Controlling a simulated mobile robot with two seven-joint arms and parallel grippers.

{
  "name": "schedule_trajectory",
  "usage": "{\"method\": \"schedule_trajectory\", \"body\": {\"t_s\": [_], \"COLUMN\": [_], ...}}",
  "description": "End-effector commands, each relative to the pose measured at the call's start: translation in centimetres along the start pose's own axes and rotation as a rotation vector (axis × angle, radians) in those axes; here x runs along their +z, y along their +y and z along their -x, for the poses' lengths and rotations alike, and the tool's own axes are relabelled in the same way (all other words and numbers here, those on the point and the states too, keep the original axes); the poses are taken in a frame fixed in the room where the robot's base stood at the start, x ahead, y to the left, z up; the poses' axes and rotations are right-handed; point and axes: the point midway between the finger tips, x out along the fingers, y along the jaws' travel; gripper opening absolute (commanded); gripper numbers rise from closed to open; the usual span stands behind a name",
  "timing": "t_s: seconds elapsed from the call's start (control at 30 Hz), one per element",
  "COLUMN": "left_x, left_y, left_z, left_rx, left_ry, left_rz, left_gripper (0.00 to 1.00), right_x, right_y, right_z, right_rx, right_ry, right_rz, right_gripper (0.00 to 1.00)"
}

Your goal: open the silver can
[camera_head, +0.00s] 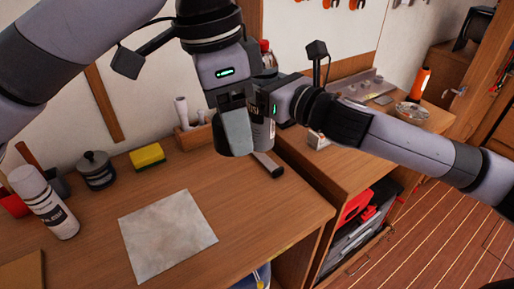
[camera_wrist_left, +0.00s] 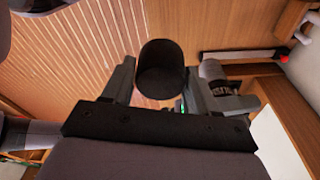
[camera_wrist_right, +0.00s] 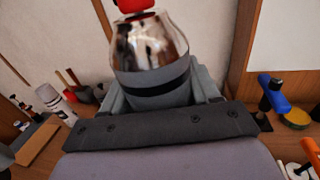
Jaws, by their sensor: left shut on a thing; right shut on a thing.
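The silver can (camera_wrist_right: 150,60) shows in the right wrist view with a shiny tapered top, a dark band and a red tip (camera_wrist_right: 133,5). My right gripper (camera_wrist_right: 160,95) is shut on it. In the head view its labelled side (camera_head: 264,133) shows partly behind my left gripper (camera_head: 237,145), off the table. My left gripper is shut on a dark, round, cup-shaped cap (camera_wrist_left: 162,68), seen between its fingers in the left wrist view. The cap and the can's red tip look apart.
A white spray can (camera_head: 45,200), a lidded pot (camera_head: 96,170) and a yellow sponge (camera_head: 147,157) stand at the left. A grey sheet (camera_head: 168,235) lies on the wooden bench (camera_head: 270,215). A dark-ended bar (camera_head: 268,163) lies below the grippers. The bench's front right is clear.

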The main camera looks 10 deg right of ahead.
Motion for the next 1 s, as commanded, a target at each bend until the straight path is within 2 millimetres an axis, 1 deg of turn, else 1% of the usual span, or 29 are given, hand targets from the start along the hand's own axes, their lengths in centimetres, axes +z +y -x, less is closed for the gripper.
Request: {"method": "schedule_trajectory", "body": {"t_s": [0.03,0.1,0.3,0.4,0.5,0.67,0.83,0.9,1.0], "left_x": [0.1,0.1,0.2,0.3,0.3,0.3,0.4,0.4,0.4], "left_y": [0.0,0.0,0.0,0.0,0.0,0.0,0.0,0.0,0.0], "left_z": [-0.3,-0.7,-1.4,-1.7,-1.9,-2.0,-2.6,-2.7,-2.7], "left_rx": [0.000,0.000,0.000,0.000,0.000,0.000,0.000,0.000,0.000], "left_ry": [0.000,0.000,0.000,0.000,0.000,0.000,0.000,0.000,0.000], "left_rz": [0.001,0.001,0.002,0.002,0.002,0.002,0.002,0.002,0.002], "left_gripper": [0.22,0.22,0.22,0.22,0.22,0.22,0.22,0.22,0.22], "right_x": [-1.4,-3.0,-7.3,-9.0,-10.1,-11.1,-13.5,-14.1,-14.4], "right_y": [0.0,0.0,0.1,0.0,0.0,0.0,0.0,0.0,0.0], "right_z": [0.0,0.0,0.0,0.0,0.0,0.0,0.0,0.0,0.0], "right_rx": [0.000,0.000,0.000,-0.001,0.000,0.000,-0.001,0.000,0.000], "right_ry": [0.002,0.002,0.001,0.000,-0.002,-0.002,0.000,-0.002,-0.003], "right_rz": [-0.004,-0.004,-0.006,-0.003,-0.002,-0.001,-0.004,-0.001,0.000], "right_gripper": [0.06,0.06,0.06,0.06,0.06,0.06,0.06,0.06,0.06]}}
